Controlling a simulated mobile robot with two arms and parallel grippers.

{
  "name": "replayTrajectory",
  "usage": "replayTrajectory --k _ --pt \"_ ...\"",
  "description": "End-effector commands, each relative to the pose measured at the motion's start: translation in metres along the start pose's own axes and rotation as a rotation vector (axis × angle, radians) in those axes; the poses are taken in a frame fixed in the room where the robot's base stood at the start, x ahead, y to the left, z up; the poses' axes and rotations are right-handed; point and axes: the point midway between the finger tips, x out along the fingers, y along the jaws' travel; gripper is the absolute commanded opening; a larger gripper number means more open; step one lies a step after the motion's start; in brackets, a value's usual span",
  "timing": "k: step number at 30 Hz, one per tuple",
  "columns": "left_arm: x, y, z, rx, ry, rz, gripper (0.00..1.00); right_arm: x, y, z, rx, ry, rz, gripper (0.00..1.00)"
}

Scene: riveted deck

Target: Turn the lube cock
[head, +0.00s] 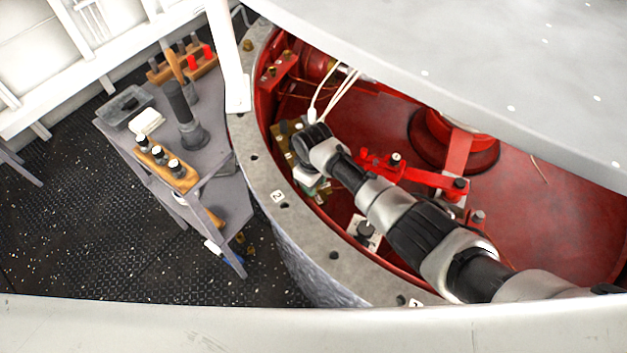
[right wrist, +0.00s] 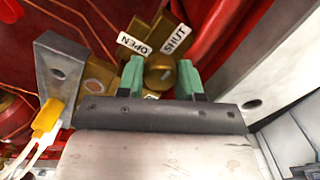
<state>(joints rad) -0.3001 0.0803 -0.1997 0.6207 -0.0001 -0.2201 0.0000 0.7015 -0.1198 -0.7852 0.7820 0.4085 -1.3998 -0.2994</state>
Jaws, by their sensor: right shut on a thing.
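The lube cock (right wrist: 159,70) is a brass fitting with a round knob, seen in the right wrist view. White tags reading OPEN (right wrist: 134,43) and SHUT (right wrist: 176,39) sit on the brass behind it. My right gripper (right wrist: 160,80) has its two green fingertips on either side of the knob and is shut on it. In the head view my right arm reaches in from the lower right and mostly hides the cock and the gripper. My left gripper is not in view.
The red pit (head: 550,215) holds red linkages (head: 425,178) beside my arm. A grey curved rim (head: 262,170) borders it. In the right wrist view, a grey bracket (right wrist: 62,70) and a yellow connector (right wrist: 47,117) with white cables stand close left. A grey tool bench (head: 225,195) stands left.

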Motion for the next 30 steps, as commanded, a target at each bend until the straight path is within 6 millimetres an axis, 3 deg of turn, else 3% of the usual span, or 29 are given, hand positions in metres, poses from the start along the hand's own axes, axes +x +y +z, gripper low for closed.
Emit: replayTrajectory --k 9,10,12,23,30 --pt "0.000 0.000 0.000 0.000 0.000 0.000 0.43 -0.001 0.001 -0.001 0.002 0.003 0.002 0.12" --pt "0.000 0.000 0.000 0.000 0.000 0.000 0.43 -0.001 0.001 -0.001 0.002 0.003 0.002 0.37" --pt "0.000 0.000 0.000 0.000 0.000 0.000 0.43 -0.001 0.001 -0.001 0.002 0.003 0.002 0.46" --pt "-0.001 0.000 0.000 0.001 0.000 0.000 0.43 -0.007 0.000 -0.001 0.000 0.003 0.000 0.46" --pt "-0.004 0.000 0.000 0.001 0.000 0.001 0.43 -0.048 0.001 -0.001 0.001 0.007 0.002 0.46"
